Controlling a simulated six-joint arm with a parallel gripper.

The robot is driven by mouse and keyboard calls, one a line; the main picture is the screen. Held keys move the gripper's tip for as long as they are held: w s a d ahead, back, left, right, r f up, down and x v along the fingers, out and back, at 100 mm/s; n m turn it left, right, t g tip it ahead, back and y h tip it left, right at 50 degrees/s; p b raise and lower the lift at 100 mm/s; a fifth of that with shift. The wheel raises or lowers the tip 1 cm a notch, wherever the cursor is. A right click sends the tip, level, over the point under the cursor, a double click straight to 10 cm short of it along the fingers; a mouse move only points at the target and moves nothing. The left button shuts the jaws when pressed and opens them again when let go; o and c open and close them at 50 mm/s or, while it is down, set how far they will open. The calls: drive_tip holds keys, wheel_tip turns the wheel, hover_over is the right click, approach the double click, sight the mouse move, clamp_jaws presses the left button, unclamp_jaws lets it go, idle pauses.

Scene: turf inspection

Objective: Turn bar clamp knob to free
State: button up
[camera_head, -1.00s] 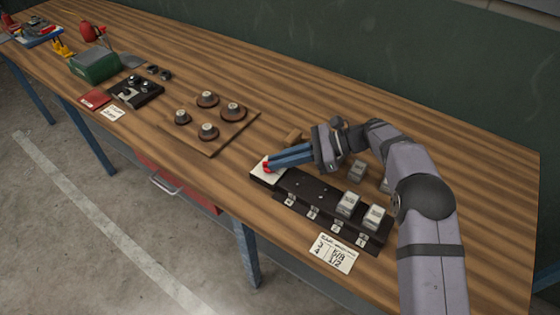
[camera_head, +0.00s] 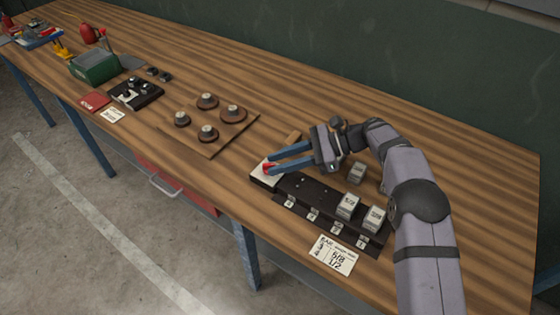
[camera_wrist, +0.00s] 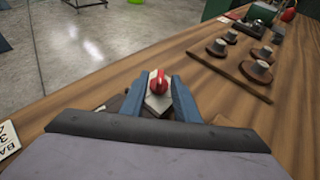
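The red clamp knob (camera_head: 267,169) sits on a pale plate (camera_head: 262,177) at the left end of the black bar (camera_head: 312,194). In the wrist view the knob (camera_wrist: 158,83) stands between my two blue fingers. My gripper (camera_head: 269,164) is open, with its fingertips at either side of the knob; in the wrist view the gripper (camera_wrist: 156,79) shows a gap beside the knob. I cannot tell whether a finger touches it. The knob's exact turn position is too small to read. Two grey blocks (camera_head: 348,206) stand on the bar's right part.
A loose grey block (camera_head: 357,172) stands behind the bar. A paper card (camera_head: 331,254) lies in front. A wooden board (camera_head: 200,143) with several dark knobs lies to the left, and a green box (camera_head: 95,66) farther left. Table behind the bar is mostly clear.

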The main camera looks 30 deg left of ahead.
drive_tip(key=shift+b+v, duration=0.8)
drive_tip(key=shift+v, duration=2.85)
